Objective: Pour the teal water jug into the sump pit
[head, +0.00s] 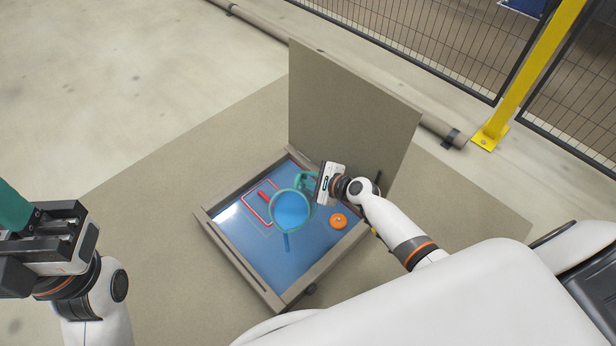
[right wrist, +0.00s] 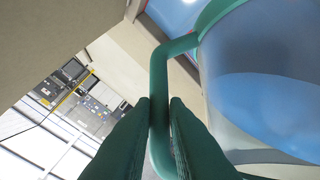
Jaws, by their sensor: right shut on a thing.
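The teal water jug (head: 273,222) is held over the sump pit (head: 228,250), with blue water (head: 291,208) inside its round mouth. A narrow darker blue streak (head: 287,242) shows below its near lip; I cannot tell whether it is falling water or a reflection. The pit is a square, raised-rim opening with a blue surface inside. My right gripper (head: 314,187) is shut on the jug's handle; in the right wrist view the fingers (right wrist: 160,125) pinch the teal handle (right wrist: 158,85). My left gripper (head: 15,208) is at the left edge, away from the pit, its tips unclear.
The pit's lid (head: 350,115) stands upright behind it. A red outline piece (head: 262,203) and an orange round float (head: 338,220) show in the pit. A pipe (head: 262,20), mesh fence (head: 430,40) and yellow post (head: 525,75) lie beyond. The floor at left is clear.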

